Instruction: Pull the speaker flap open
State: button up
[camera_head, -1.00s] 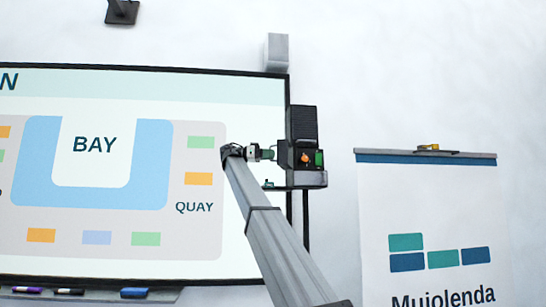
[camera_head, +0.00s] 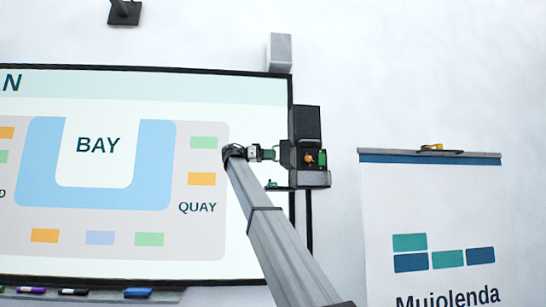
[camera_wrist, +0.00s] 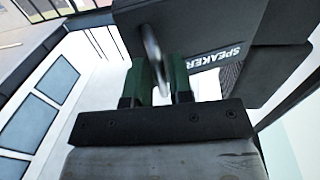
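The dark speaker unit (camera_head: 305,122) is on the wall just right of the big screen. In the wrist view its dark panel (camera_wrist: 198,22) fills the top, with the label SPEAKER (camera_wrist: 222,55) along its lower edge. In the head view my gripper (camera_head: 268,154) reaches the unit's left side. How far the flap stands open cannot be told.
The big screen (camera_head: 98,235) spans the left behind my arm. A small grey box (camera_head: 280,52) is on the wall above. A flip chart (camera_head: 430,215) stands at the right. An orange part (camera_head: 308,158) and a green part (camera_head: 322,159) sit on the unit's lower front.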

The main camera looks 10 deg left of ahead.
jog(key=a, duration=0.9)
jog(key=shift+s+a, duration=0.4)
jog(key=shift+s, duration=0.05)
